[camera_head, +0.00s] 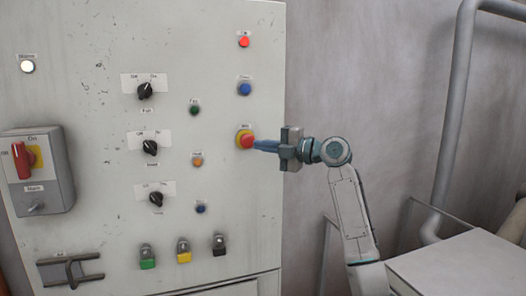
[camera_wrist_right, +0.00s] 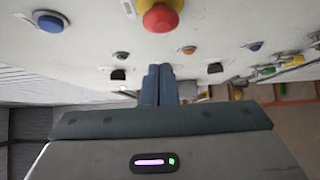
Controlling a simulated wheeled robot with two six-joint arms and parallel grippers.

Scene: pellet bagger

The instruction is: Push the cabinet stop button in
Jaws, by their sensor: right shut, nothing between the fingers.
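The stop button is a red mushroom head on a yellow collar (camera_head: 246,140), on the right part of the grey cabinet front. In the right wrist view the red button (camera_wrist_right: 161,17) is at the top middle. My right gripper (camera_head: 257,145) is shut and empty, its blue fingers pointing left at the button's right side. In the head view the fingertips appear right beside the red head; I cannot tell whether they touch. In the right wrist view the closed fingers (camera_wrist_right: 158,70) lie just below the button in the picture. My left gripper is not in view.
A blue button (camera_head: 244,88) and a red lamp (camera_head: 244,41) are above the stop button. An orange button (camera_head: 197,160) and black rotary knobs (camera_head: 150,147) are left of it. A box with a red switch (camera_head: 22,160) juts out at far left. A grey pipe (camera_head: 455,110) runs at right.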

